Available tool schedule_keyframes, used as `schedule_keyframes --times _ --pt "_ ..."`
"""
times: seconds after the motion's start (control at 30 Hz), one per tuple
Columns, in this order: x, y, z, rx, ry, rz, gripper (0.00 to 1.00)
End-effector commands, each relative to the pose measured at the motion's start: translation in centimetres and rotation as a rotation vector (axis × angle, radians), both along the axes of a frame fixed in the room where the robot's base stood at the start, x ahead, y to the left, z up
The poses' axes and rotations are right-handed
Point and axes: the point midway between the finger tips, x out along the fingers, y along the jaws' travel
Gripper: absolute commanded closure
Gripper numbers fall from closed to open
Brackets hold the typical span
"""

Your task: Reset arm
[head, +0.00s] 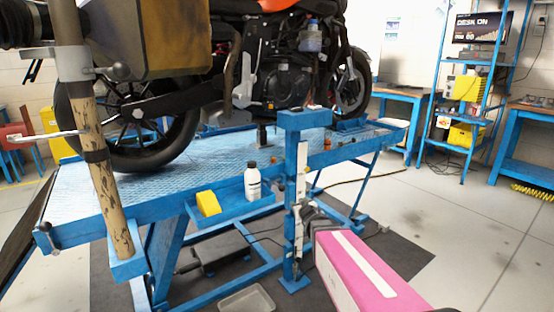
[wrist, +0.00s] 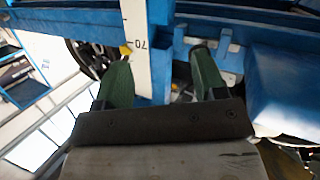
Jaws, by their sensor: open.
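My arm (head: 362,275), pink with a white stripe, reaches in from the lower right in the head view. My gripper (head: 308,215) is at its dark far end, close to the blue upright post (head: 291,160) with a white scale strip (head: 301,190). In the wrist view, my gripper (wrist: 160,62) has two green-padded fingers spread apart with nothing held between them. The white scale (wrist: 136,40), with a 70 mark, and the blue post show in the gap beyond them. I cannot tell whether the fingers touch the post.
A blue lift table (head: 225,165) carries an orange and black motorcycle (head: 285,80). A white bottle (head: 252,180) and a yellow block (head: 208,203) sit on its lower tray. A wooden-handled pole (head: 105,185) stands at left. A grey tray (head: 247,300) lies on the floor. Open floor lies right.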

Motion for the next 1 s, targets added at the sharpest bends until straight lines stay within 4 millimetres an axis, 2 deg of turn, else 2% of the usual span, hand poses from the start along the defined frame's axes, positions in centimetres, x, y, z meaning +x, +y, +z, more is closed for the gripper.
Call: schedule_keyframes --times 0.03,0.2,0.27,0.4,0.53,0.7,0.83,1.0 --pt "-0.7 -1.3 -0.8 -0.008 0.060 -0.053 0.36" --pt "-3.7 -5.1 -4.3 -0.031 0.315 -0.219 0.36" --pt "-5.3 -6.2 -5.6 -0.035 0.419 -0.265 0.36" --pt "-9.6 -7.9 -8.3 -0.038 0.677 -0.337 0.36" --pt "-14.3 -8.4 -10.1 -0.027 0.923 -0.358 0.36" --pt "-19.6 -7.9 -11.1 -0.006 1.192 -0.328 0.36" --pt "-22.0 -7.5 -11.2 0.007 1.314 -0.298 0.36" --pt "-23.0 -7.3 -11.2 0.013 1.365 -0.281 0.36"
